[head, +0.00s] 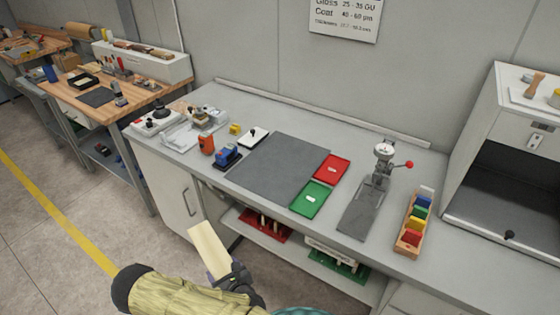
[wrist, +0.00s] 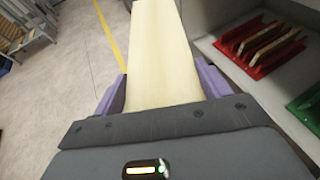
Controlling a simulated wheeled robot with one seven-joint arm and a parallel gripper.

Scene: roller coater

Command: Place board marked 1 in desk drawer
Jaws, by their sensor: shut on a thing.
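My gripper (head: 228,274) is shut on a pale, cream-coloured board (head: 209,250), in front of the grey bench and above the floor. In the wrist view the board (wrist: 160,50) stands out lengthwise from between the purple fingers of my gripper (wrist: 163,90). No number shows on its visible face. A wood-topped desk (head: 145,85) stands at the back left, with a pale panel under its top that may be a drawer front (head: 88,112). I cannot tell whether it is open. No open drawer is clearly visible.
The grey bench (head: 225,180) carries a dark mat, red and green trays (head: 311,198) and a press stand (head: 381,165). Below it, red and green racks (wrist: 257,48) hold boards. A cabinet door (head: 170,195) is at its left end. The floor left (head: 40,240) is clear.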

